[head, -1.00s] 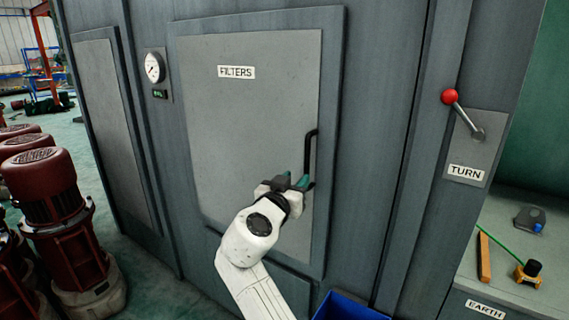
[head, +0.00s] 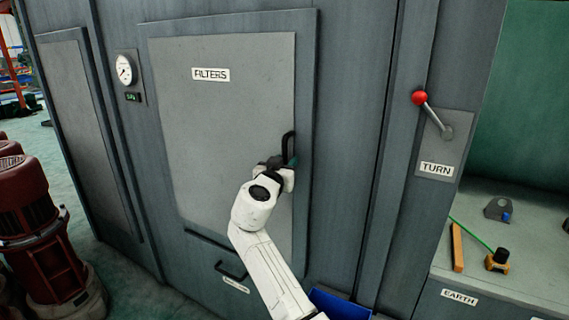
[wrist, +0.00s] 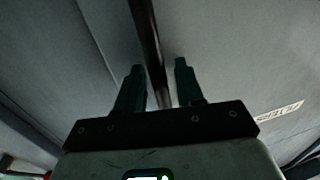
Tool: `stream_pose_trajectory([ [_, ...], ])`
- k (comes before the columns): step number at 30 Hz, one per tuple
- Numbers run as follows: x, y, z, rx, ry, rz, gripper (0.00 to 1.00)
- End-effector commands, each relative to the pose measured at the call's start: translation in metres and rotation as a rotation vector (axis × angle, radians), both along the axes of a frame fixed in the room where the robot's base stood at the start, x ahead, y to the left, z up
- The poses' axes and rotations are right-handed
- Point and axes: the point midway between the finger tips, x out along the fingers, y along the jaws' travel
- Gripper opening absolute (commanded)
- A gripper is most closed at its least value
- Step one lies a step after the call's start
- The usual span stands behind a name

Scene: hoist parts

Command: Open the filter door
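The filter door (head: 225,120) is a flat grey panel labelled FILTERS, and it looks shut in its frame. Its black bar handle (head: 289,143) stands upright near the door's right edge. My gripper (head: 282,163) is at the handle's lower part and hides some of it in the head view. In the wrist view, the handle (wrist: 148,40) runs between the two dark green fingers of my gripper (wrist: 160,72). The fingers are apart, with a visible gap on the right of the bar. The bar lies closer to the left finger; I cannot tell whether they touch.
A lever with a red knob (head: 419,98) is on the TURN plate at the right. A pressure gauge (head: 125,70) is left of the door. A lower panel handle (head: 230,270) and a blue bin (head: 338,306) are below. Red motors (head: 40,240) stand at the left.

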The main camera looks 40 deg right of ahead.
Motion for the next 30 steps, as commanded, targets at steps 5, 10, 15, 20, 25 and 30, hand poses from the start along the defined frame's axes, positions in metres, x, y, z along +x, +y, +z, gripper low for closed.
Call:
stream_pose_trajectory([
  [5,0.0000,0.0002,-0.0001,0.000,0.000,0.000,0.36],
  [10,0.0000,0.0004,-0.0002,0.000,0.000,0.000,0.20],
  [15,-0.0001,0.0005,-0.0003,0.000,0.000,0.000,0.04],
  [20,0.0000,0.0006,-0.0003,0.001,0.001,0.001,0.00],
  [25,-0.0001,0.0007,-0.0003,0.001,0.001,0.001,0.00],
  [30,0.0000,0.0014,-0.0008,0.000,0.000,-0.001,0.00],
])
